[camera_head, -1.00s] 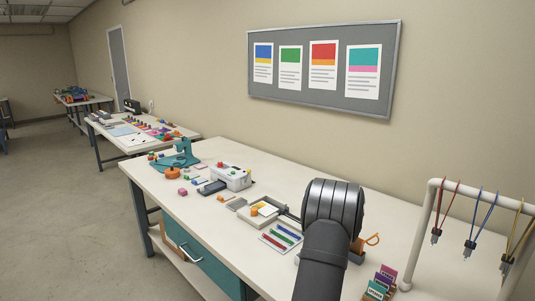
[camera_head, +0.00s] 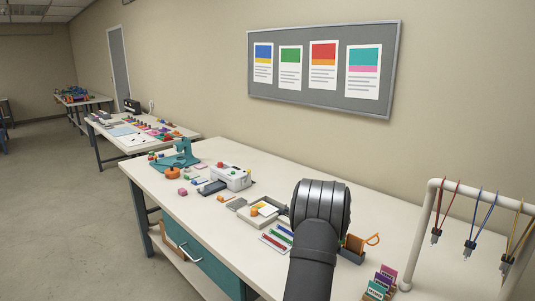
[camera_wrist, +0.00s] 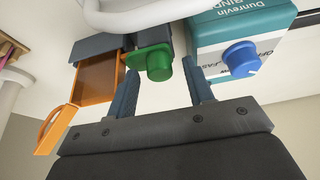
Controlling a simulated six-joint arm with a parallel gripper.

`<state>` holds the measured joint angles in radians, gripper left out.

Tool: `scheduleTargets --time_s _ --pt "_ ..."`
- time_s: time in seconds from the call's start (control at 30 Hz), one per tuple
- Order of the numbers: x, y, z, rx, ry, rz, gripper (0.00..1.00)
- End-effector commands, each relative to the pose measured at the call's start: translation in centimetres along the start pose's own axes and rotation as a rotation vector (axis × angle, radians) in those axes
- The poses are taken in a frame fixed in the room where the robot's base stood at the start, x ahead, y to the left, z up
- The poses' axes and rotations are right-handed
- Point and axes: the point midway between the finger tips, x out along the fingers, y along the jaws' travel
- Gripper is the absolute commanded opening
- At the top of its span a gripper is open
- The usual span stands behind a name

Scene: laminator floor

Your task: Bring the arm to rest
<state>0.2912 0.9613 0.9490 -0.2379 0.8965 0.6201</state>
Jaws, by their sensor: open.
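My arm (camera_head: 318,225) rises from the bottom of the head view over the long white bench, and its thick dark wrist hides the gripper there. In the wrist view my gripper (camera_wrist: 160,68) is open, its two dark fingers apart, with nothing seen held. A green knob (camera_wrist: 159,65) on a dark block shows beyond the gap between the fingers; I cannot tell how far off it is.
An orange holder (camera_wrist: 97,80) and a teal box (camera_wrist: 240,30) with a blue knob (camera_wrist: 241,59) lie beyond the fingers. A white pipe rack (camera_head: 425,225) with hanging wires stands at right. Small cards (camera_head: 379,282) stand near it. The bench (camera_head: 210,220) has clear room at front left.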

Motion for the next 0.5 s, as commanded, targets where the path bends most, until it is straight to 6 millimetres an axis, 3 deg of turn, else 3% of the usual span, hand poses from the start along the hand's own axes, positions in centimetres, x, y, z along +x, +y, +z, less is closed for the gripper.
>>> scheduleTargets --time_s 0.5 --pt "0.1 -0.27 -0.02 0.326 0.0 0.136 0.47"
